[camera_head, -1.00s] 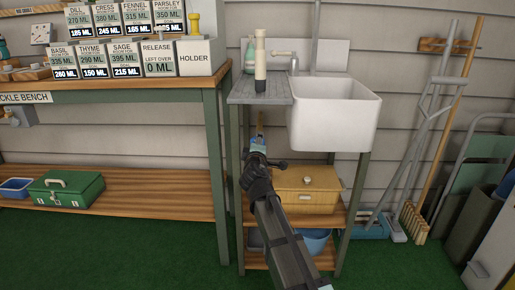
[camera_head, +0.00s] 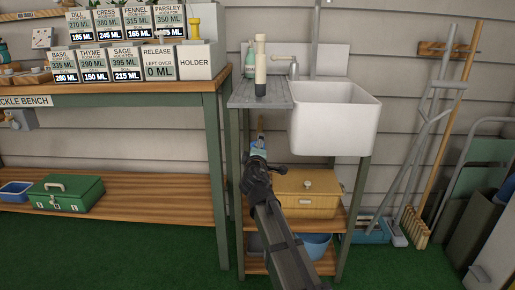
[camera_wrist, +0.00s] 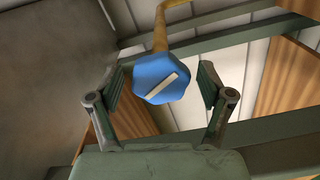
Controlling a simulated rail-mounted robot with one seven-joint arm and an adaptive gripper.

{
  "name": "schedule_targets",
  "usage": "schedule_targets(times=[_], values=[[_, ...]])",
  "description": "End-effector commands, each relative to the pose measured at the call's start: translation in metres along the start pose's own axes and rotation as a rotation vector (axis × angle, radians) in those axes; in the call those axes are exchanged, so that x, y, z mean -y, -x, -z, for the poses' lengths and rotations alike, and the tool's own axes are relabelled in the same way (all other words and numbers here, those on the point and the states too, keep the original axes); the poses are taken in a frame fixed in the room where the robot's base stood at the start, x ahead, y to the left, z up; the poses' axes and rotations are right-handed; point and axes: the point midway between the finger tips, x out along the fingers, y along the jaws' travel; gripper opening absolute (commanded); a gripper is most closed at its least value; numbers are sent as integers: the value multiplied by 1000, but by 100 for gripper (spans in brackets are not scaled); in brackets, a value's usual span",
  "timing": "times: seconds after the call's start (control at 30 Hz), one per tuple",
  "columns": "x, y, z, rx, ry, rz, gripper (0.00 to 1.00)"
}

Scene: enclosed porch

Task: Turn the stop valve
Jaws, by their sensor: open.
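The stop valve's blue faceted knob (camera_wrist: 161,78) shows in the wrist view with a pale bar mark slanting up to the right. A brass-coloured pipe (camera_wrist: 161,32) runs up behind it. My gripper (camera_wrist: 163,90) is open, with one finger on each side of the knob and a visible gap on both sides. In the head view my gripper (camera_head: 258,152) is below the grey drainboard, in front of the wall under the sink. The knob is small there and mostly hidden by my gripper.
The white sink (camera_head: 334,118) and grey drainboard (camera_head: 258,95) are just above my gripper. The bench (camera_head: 110,97) leg is to the left. Mops and a broom (camera_head: 414,222) lean at right.

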Motion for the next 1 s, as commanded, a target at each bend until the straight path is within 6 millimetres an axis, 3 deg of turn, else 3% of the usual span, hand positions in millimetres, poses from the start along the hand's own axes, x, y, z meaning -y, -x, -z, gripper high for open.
schedule_targets(times=[0.27, 0.7, 1.0], values=[[0, 27, -1, -1, 0, 0, 79], [0, 106, -1, -2, 0, -1, 79], [0, 119, 0, 0, 0, 0, 79]])
